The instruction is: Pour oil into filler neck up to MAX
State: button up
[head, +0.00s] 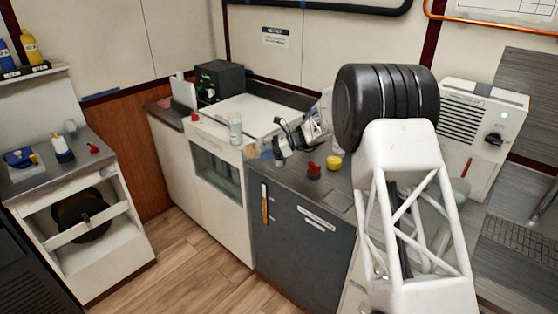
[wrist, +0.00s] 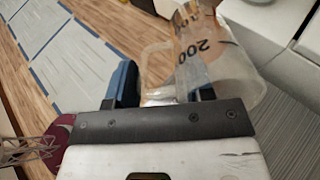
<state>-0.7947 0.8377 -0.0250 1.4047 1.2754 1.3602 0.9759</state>
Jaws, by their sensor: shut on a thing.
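My gripper (wrist: 163,92) is shut on the handle side of a clear measuring jug (wrist: 240,88) in the wrist view. A dark "200" mark shows on the jug's wall. The floor shows through it, so I cannot tell how much oil is inside. In the head view my gripper (head: 281,147) is over the counter near its front edge, and the jug's outline is not clear there. A red-capped fitting (head: 313,171) and a yellow one (head: 333,162) stand on the dark counter right of the gripper. I cannot make out which thing is the filler neck, nor a MAX mark.
A clear cylinder (head: 235,128) stands on the white-topped unit (head: 215,145) left of my gripper. A black box (head: 220,80) is behind it. A side bench (head: 45,165) at left holds a white bottle (head: 62,148). A white vented machine (head: 480,125) stands at right. The wooden floor is clear.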

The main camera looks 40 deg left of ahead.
jog(key=shift+w+d+g+y+p, duration=0.2)
jog(key=shift+w+g+y+p, duration=0.1)
jog(key=shift+g+y, duration=0.1)
dwell(1.6)
jog(key=shift+s, duration=0.1)
jog(key=shift+s+a+t+h, duration=0.25)
jog(key=shift+t+h, duration=0.05)
jog(key=shift+t, duration=0.1)
jog(key=shift+f+t+h, duration=0.1)
jog(key=shift+t+h, duration=0.3)
jog(key=shift+h, duration=0.1)
jog(key=shift+r+t+h, duration=0.35)
jog(key=shift+t+h, duration=0.25)
jog(key=shift+t, duration=0.1)
jog(key=shift+s+a+r+h, duration=0.1)
jog(key=shift+r+h, duration=0.1)
jog(key=shift+h, duration=0.1)
